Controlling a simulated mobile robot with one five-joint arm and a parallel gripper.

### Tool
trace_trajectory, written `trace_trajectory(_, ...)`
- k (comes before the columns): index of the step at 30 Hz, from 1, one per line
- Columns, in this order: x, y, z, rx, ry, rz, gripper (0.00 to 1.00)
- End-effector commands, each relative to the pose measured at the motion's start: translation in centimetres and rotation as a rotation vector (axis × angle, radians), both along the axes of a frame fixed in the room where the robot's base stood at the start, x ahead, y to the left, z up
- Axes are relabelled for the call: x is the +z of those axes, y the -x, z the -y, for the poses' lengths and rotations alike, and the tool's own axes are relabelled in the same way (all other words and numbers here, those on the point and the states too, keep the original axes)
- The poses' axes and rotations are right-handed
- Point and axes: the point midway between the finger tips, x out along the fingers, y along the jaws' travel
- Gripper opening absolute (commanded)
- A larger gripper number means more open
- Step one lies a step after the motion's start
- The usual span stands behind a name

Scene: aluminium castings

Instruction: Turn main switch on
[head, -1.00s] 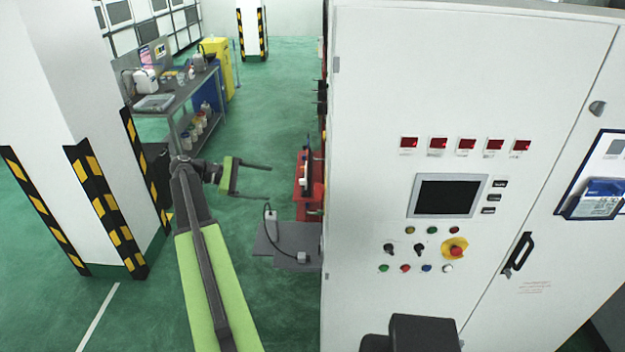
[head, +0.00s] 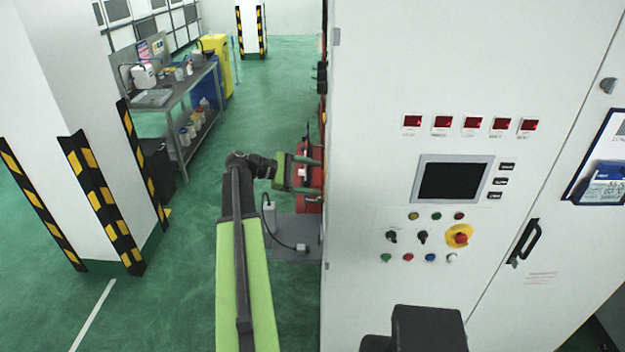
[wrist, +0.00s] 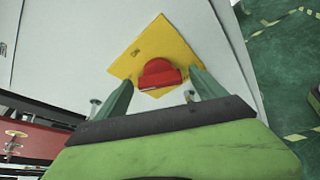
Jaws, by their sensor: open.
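The main switch is a red rotary knob (wrist: 160,75) on a square yellow plate (wrist: 178,45), in the wrist view. It sits on a pale cabinet side face that the head view does not show. My gripper (wrist: 162,80) is open, with one finger to each side of the red knob. I cannot tell whether the fingers touch it. In the head view my gripper (head: 314,176) points right, with its fingertips at the left edge of the white control cabinet (head: 375,85).
The cabinet front carries a screen (head: 450,180), several buttons and a red emergency stop (head: 460,238) on yellow. A grey plate with a small device (head: 290,232) lies below my gripper. A striped white pillar (head: 70,110) stands left. Green floor (head: 190,260) between is free.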

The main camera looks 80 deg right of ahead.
Motion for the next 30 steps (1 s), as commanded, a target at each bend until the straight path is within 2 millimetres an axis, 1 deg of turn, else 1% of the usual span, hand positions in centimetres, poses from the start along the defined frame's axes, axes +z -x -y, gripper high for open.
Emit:
trace_trajectory(6,0.02,0.02,0.02,0.0,0.0,0.0,0.8)
trace_trajectory(7,0.01,0.01,0.02,0.001,0.0,0.0,0.79)
trace_trajectory(21,0.01,-0.06,0.01,0.002,-0.001,0.0,0.18)
trace_trajectory(22,0.03,-0.06,0.98,0.001,0.0,0.0,0.18)
trace_trajectory(24,0.03,0.03,0.45,0.002,0.003,-0.001,0.17)
trace_trajectory(30,-0.09,0.15,0.09,0.001,0.042,0.003,0.18)
